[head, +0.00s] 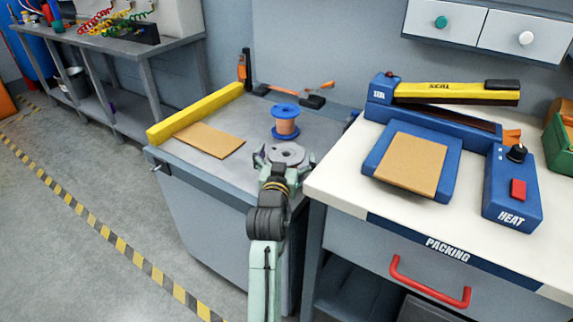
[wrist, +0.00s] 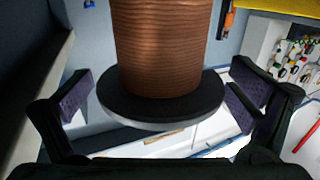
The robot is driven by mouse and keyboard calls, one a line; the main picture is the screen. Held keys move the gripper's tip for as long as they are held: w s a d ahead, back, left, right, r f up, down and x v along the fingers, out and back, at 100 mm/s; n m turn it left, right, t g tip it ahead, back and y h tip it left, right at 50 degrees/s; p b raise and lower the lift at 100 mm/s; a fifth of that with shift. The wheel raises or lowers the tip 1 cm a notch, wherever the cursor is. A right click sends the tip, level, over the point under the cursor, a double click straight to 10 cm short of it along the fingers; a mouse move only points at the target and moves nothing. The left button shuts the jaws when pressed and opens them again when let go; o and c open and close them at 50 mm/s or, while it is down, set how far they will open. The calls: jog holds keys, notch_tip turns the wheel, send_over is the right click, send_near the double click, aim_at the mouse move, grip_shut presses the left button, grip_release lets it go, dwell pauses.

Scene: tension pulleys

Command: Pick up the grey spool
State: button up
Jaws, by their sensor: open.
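The grey spool (head: 289,153) stands on the grey workbench in the head view, its round flange with a centre hole seen from above. In the wrist view the spool (wrist: 165,45) shows copper-coloured winding above a dark flange with a grey rim. My gripper (head: 284,158) is open, with one finger on each side of the spool. In the wrist view a gap shows between the flange and each finger pad. The arm hides the spool's lower part in the head view.
A blue spool (head: 285,121) with copper winding stands just behind. A brown sheet (head: 211,139) and a yellow bar (head: 196,112) lie to the left on the workbench (head: 258,109). The packing table (head: 340,181) with a blue heat sealer (head: 512,185) is close on the right.

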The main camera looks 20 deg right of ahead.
jog(key=c, duration=1.8)
jog(key=shift+r, duration=0.15)
